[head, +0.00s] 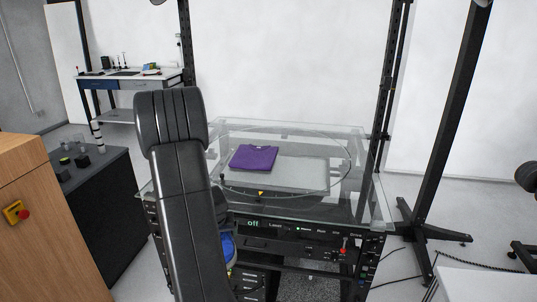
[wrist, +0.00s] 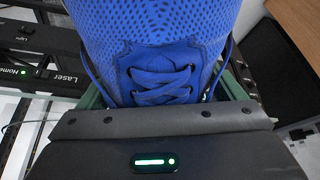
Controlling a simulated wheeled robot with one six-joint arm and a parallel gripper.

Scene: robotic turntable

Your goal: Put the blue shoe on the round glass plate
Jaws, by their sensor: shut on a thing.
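The blue shoe (wrist: 150,25) fills the upper middle of the wrist view, with its laces toward the camera. My gripper (wrist: 160,105) is shut on it; the fingertips are largely hidden by the shoe. In the head view a small blue part of the shoe (head: 228,246) shows just right of my arm, in front of the turntable's front panel. The round glass plate (head: 310,188) lies flat on top of the turntable, behind and above the shoe. A folded purple shirt (head: 254,157) rests on the left part of the plate.
The turntable's front panel (head: 290,228) carries an "off" display and buttons. A dark grey cabinet (head: 95,200) with small items and a wooden box (head: 35,220) with a red button stand at left. Black posts rise beside the glass. The plate's right side is clear.

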